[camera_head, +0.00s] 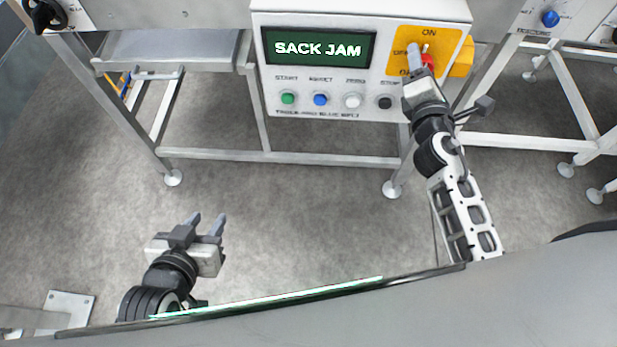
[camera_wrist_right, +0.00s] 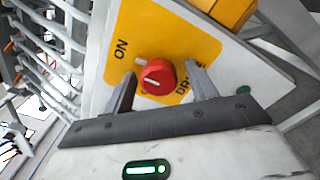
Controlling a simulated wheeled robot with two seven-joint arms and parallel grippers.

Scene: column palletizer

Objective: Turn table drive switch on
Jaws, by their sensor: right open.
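The table drive switch is a red knob (camera_head: 428,62) on a yellow plate (camera_head: 403,38) at the right end of the control box, and it also shows in the right wrist view (camera_wrist_right: 157,77). The plate reads ON near the top; other lettering is partly hidden. A pale mark shows on the knob's face. My right gripper (camera_head: 425,66) is open at the knob, with one finger on either side of it in the wrist view (camera_wrist_right: 161,88). Gaps show between the fingers and the knob. My left gripper (camera_head: 206,222) is open and empty over the floor at lower left.
The control box has a display (camera_head: 318,47) reading SACK JAM and a row of green (camera_head: 287,98), blue (camera_head: 320,99), white (camera_head: 352,100) and black (camera_head: 385,102) buttons. Metal frame legs and crossbars stand below. The floor between my arms is clear.

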